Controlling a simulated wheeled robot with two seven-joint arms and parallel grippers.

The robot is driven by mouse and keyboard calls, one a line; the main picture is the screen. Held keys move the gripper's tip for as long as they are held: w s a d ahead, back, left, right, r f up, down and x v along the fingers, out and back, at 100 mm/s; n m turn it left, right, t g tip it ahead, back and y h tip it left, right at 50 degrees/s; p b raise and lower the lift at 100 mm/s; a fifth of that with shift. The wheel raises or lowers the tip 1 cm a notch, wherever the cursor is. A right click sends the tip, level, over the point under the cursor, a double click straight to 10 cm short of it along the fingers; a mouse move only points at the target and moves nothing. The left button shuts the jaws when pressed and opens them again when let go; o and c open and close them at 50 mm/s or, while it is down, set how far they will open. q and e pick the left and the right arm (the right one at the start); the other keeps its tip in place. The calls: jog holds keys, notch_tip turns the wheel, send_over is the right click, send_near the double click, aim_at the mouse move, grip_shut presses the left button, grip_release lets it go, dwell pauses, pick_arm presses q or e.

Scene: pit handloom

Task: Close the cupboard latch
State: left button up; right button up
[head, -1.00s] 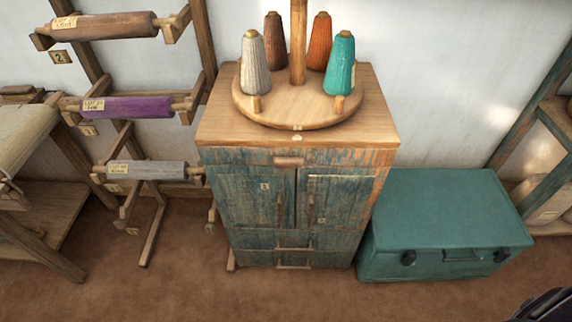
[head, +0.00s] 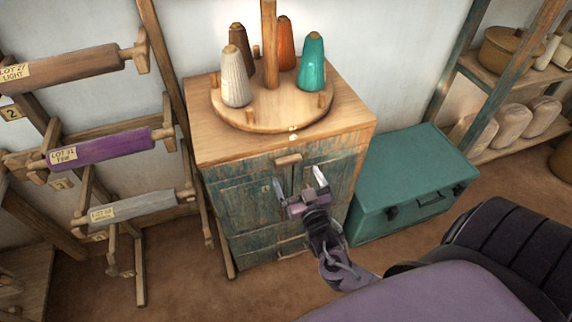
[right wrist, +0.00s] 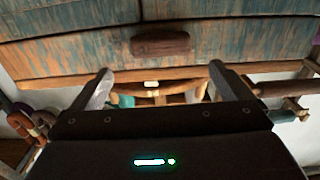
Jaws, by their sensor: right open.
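The cupboard (head: 235,205) has worn blue-green double doors under a pale wooden top. A small wooden bar that looks like the latch (head: 288,160) lies level on the rail above the doors; in the right wrist view it is the dark rounded bar (right wrist: 160,42), with nothing gripping it. My right gripper (head: 300,182) is open and empty in front of the doors, just below the bar in the head view. Its two fingers also show apart in the right wrist view (right wrist: 160,74). It hides part of the doors and their handles. My left gripper is out of view.
A round wooden stand (head: 262,118) with several yarn cones sits on the cupboard. A teal chest (head: 410,175) stands close on the right. A rack with a purple roll (head: 100,150) stands on the left. Open brown floor (head: 190,285) lies in front.

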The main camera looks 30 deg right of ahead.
aim_at(289, 162)
jog(key=x, duration=0.4)
jog(key=shift+w, duration=0.55)
jog(key=shift+w+d, duration=0.1)
jog(key=shift+w, duration=0.15)
jog(key=c, duration=1)
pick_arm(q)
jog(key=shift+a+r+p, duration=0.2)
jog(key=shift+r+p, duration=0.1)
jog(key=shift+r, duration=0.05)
